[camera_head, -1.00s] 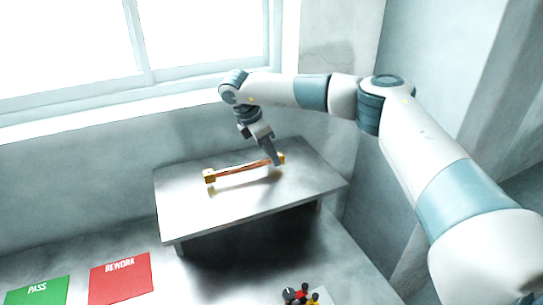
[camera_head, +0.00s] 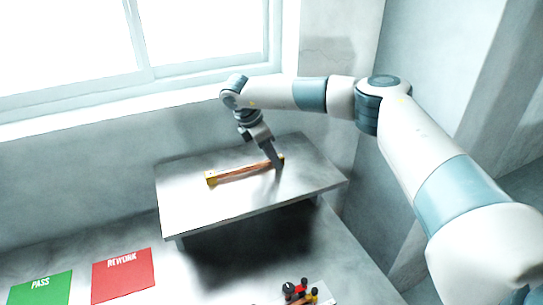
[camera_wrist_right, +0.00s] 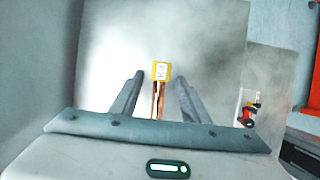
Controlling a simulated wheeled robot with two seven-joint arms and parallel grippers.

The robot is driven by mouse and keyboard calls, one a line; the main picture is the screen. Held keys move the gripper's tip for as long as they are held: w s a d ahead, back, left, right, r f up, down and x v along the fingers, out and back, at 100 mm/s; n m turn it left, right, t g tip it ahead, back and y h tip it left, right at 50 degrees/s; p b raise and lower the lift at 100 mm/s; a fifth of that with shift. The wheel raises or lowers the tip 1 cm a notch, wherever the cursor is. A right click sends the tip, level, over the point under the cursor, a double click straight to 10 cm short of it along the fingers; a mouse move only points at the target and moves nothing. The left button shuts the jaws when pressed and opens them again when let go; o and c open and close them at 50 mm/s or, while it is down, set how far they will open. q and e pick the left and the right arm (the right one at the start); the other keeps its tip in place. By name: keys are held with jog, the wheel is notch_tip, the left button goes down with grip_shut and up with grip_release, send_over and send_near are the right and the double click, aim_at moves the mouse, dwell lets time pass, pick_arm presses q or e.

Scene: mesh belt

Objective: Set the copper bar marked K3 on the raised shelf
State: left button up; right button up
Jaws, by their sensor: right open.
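A copper bar (camera_head: 240,172) with yellow end blocks lies on the raised metal shelf (camera_head: 200,215). In the right wrist view the bar (camera_wrist_right: 158,103) runs between my fingers, with its far yellow end (camera_wrist_right: 161,71) beyond the fingertips. A small label shows on that end, too small to read. My right gripper (camera_head: 277,166) is at the bar's right end, low over the shelf. It is open, its two fingers (camera_wrist_right: 158,79) apart on either side of the bar, with gaps visible. The fingers partly hide the bar's right end. My left gripper is out of view.
A green PASS mat (camera_head: 42,290) and a red REWORK mat (camera_head: 123,277) lie on the lower bench at the left. Small red, black and yellow parts (camera_head: 297,291) stand at the front. A wall and window rise behind the shelf.

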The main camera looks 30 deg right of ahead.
jog(key=shift+r, duration=0.2)
jog(key=b+v, duration=0.5)
jog(key=v, duration=0.7)
jog(key=shift+b, duration=0.4)
